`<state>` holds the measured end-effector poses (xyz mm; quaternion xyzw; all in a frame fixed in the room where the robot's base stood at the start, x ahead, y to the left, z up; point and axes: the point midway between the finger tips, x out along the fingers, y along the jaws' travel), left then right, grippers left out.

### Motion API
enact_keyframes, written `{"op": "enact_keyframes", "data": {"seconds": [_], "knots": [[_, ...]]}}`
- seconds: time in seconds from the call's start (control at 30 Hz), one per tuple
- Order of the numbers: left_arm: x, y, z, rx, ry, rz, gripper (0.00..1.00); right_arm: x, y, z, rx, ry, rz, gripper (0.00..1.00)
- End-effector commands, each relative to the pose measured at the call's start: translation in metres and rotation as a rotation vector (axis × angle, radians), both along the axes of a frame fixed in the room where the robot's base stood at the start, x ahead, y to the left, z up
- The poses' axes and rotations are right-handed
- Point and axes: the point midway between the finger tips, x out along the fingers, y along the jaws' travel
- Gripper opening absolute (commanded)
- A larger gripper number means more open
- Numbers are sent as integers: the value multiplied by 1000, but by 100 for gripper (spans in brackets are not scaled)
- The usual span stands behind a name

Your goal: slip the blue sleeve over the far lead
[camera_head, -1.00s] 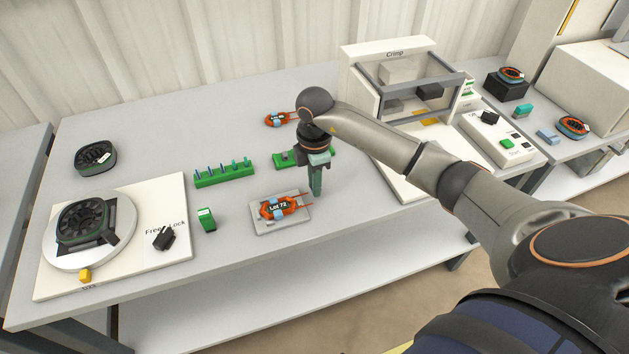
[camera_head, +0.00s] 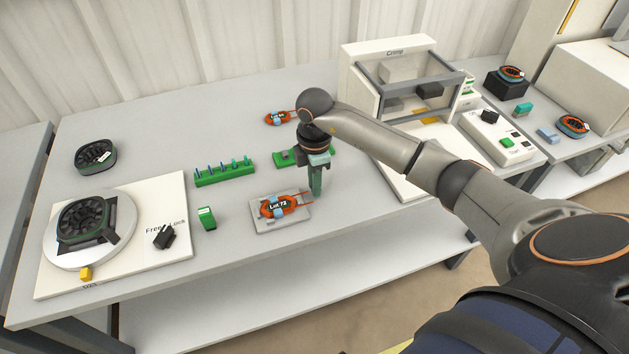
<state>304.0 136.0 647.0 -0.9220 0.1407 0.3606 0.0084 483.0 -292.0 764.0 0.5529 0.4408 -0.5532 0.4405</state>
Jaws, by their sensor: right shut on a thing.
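The orange coil marked "Lot 72" (camera_head: 278,208) lies on a small grey plate (camera_head: 268,227). Its two leads (camera_head: 302,203) point right, towards my right gripper (camera_head: 316,196). The gripper points down, its fingertips close to the lead ends. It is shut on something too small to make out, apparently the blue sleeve. The fingers hide whether it touches or surrounds the far lead. A green rack (camera_head: 225,177) with several blue and green upright pieces stands to the left. My left gripper is not in view.
A green fixture (camera_head: 286,157) lies partly behind my gripper, with another orange coil (camera_head: 277,118) further back. The crimp machine (camera_head: 388,62) stands right of my arm. A green block (camera_head: 207,218) and a turntable (camera_head: 127,221) are left. Bare table lies in front of the plate.

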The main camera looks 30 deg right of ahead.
Motion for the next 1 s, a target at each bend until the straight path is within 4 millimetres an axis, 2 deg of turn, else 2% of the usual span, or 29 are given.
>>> {"op": "enact_keyframes", "data": {"seconds": [1.0], "knots": [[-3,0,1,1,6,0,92,2,8,1,0,-1,0,0]]}}
